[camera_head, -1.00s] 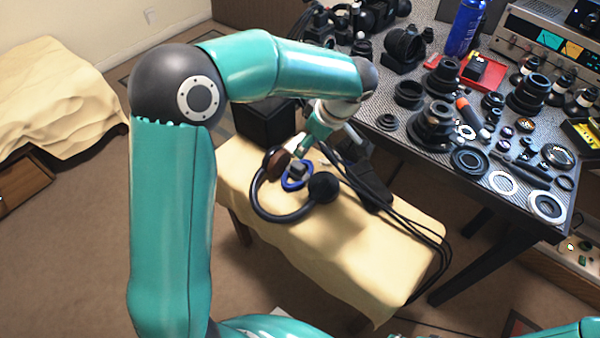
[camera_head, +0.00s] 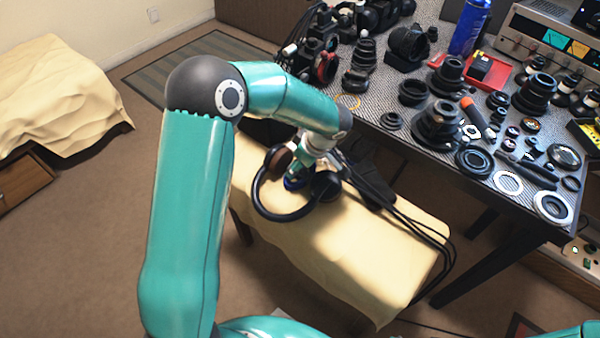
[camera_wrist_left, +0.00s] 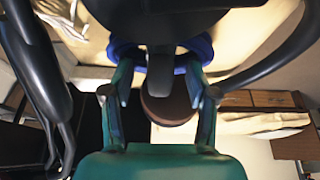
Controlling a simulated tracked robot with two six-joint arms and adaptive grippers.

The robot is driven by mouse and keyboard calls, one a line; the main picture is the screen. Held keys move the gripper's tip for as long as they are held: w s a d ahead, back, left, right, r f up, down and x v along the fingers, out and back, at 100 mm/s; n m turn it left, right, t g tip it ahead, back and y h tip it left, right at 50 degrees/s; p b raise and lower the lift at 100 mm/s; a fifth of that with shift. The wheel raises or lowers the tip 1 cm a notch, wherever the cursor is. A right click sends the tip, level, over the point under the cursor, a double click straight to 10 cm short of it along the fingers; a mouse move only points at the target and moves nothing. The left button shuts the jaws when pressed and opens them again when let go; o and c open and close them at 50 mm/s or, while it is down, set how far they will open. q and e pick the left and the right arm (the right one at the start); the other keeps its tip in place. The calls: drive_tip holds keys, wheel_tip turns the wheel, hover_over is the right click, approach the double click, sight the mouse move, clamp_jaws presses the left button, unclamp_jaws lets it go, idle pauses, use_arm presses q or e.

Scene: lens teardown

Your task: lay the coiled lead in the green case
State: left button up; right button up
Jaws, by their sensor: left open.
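The coiled lead (camera_head: 292,185) is a blue ring on a cloth-covered bench. Much of it is hidden by my left gripper (camera_head: 297,179) in the head view. In the left wrist view, the blue lead (camera_wrist_left: 122,50) lies at the fingertips of my left gripper (camera_wrist_left: 160,70). The fingers are apart, one towards each side of the coil, and I cannot tell whether they touch it. No green case can be made out in either view. My right gripper is out of view.
Black headphones (camera_head: 280,216) surround the lead, with a brown-faced cup and a dark cup close to my gripper. Black cables hang over the bench cloth (camera_head: 350,265) on the right. A worktable (camera_head: 372,102) crowded with lens parts stands behind. The bench's front is clear.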

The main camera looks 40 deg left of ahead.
use_arm(q)
clamp_jaws()
idle(0.3)
